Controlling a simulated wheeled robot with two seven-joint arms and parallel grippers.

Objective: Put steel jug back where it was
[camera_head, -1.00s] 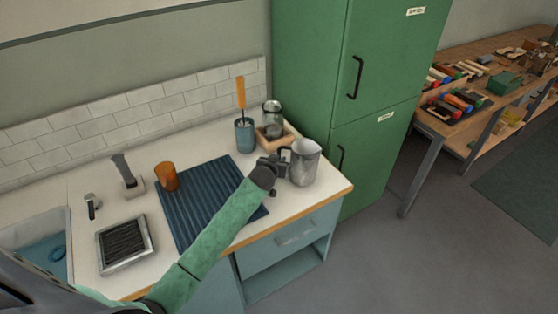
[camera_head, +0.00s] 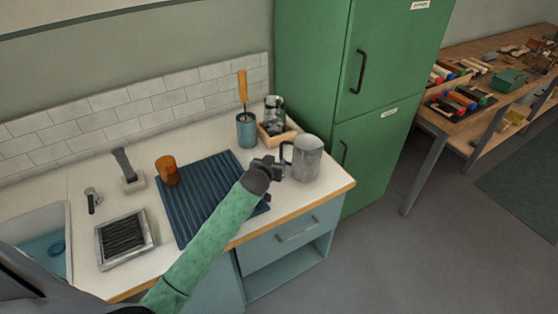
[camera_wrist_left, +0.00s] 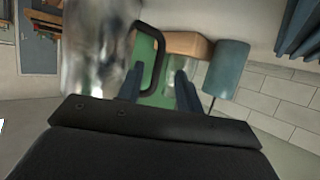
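The steel jug (camera_head: 307,160) stands upright on the counter near its right end, with its dark handle facing left toward my left gripper. In the left wrist view the jug (camera_wrist_left: 95,45) fills the upper left, blurred, and its black handle (camera_wrist_left: 158,52) curves near the fingertips. My left gripper (camera_head: 274,169) is just left of the jug, by the handle. Whether a finger touches the handle is not clear. My right gripper is not in view.
A wooden tray (camera_head: 287,138) holding a glass jar (camera_head: 274,106) and a blue cup (camera_head: 246,131) with an orange-handled tool stand behind. A ribbed blue mat (camera_head: 205,200) and an amber cup (camera_head: 167,170) lie left. A green cabinet (camera_head: 365,150) stands at the right.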

